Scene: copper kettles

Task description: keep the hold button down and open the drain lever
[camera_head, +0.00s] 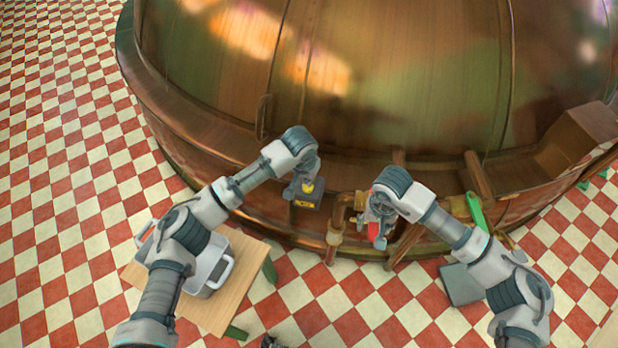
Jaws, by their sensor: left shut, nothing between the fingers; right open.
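A dark control box (300,203) with yellow markings sits on the front of the copper kettle (400,90). My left gripper (307,186) is shut and empty, with its tips right at the top of this box. The button is hidden under the gripper, so I cannot tell whether it is pressed. A red lever handle (374,230) shows by the brass pipework, to the right of the box. My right gripper (379,236) is open, pointing down close around the red handle. Contact with the handle is not clear.
A small wooden table (246,260) with a metal pan (209,266) stands at lower left, under my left arm. A green-handled lever (476,210) is right of my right gripper. A brass pipe (336,232) stands between the grippers. Checkered floor (60,150) lies open at left.

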